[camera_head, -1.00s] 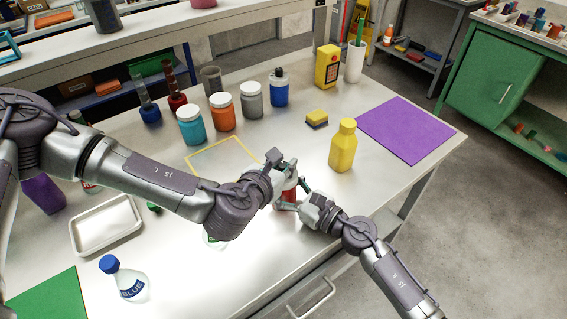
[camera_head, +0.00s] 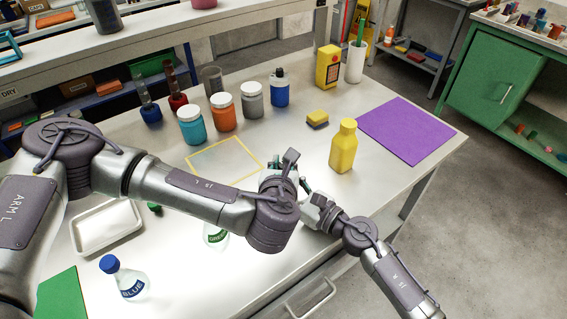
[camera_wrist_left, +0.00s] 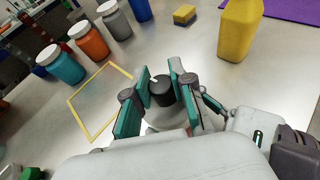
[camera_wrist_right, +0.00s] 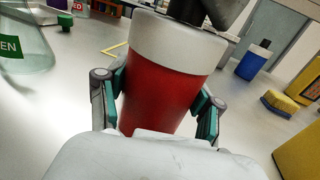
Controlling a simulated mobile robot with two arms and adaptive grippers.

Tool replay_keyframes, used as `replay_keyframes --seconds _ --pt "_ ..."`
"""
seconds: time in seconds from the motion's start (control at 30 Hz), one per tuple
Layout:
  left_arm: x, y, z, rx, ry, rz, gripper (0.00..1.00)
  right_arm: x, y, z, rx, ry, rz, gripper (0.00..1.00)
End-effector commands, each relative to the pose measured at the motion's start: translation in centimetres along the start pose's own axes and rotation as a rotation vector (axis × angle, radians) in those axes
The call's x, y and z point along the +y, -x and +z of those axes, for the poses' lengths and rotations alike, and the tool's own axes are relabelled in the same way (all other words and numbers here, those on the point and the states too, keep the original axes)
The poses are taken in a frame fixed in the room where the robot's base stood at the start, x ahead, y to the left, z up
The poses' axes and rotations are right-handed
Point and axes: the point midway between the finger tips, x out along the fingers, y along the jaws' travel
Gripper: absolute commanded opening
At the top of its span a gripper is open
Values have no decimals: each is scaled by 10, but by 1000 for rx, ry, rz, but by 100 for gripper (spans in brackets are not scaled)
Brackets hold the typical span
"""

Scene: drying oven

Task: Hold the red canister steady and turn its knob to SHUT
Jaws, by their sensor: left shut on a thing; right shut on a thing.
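The red canister (camera_wrist_right: 160,85) stands upright on the table in the right wrist view, with a white band around its top. My right gripper (camera_wrist_right: 158,100) is shut on its body, one finger on each side. In the left wrist view the black knob (camera_wrist_left: 162,92), with a small white mark, sits between the fingers of my left gripper (camera_wrist_left: 170,85), which is shut on it from above. In the head view my left gripper (camera_head: 285,175) and right gripper (camera_head: 312,208) meet at the canister and hide nearly all of it. I cannot read any SHUT marking.
A yellow bottle (camera_head: 343,146) stands just right of the grippers, with a sponge (camera_head: 317,119) behind it. A yellow-outlined square (camera_head: 192,160) lies behind left. A GREEN-labelled flask (camera_head: 215,235) is close by on the left. Several jars (camera_head: 224,112) stand at the back.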

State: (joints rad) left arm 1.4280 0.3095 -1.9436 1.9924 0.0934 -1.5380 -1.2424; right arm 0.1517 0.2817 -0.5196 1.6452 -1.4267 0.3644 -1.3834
Motion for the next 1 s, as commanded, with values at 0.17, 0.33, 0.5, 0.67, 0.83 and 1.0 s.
replay_keyframes --seconds 0.17,0.33,0.5,0.67,0.83,1.0 --pt "5 -2 -3 6 -4 14 26 -3 1 2 -4 0 -7 26" --pt "4 -1 -2 5 -3 10 50 -3 0 2 -4 0 -6 26" --pt "2 -1 -2 3 -2 5 50 -2 0 2 -3 1 -4 26" --pt "1 3 -1 3 -2 2 50 -1 0 1 -2 0 -3 26" --pt "0 25 -2 4 -1 -1 50 -1 0 1 -2 0 -2 26" --pt "0 62 -2 5 -2 -1 50 -1 0 1 -2 0 -2 26"
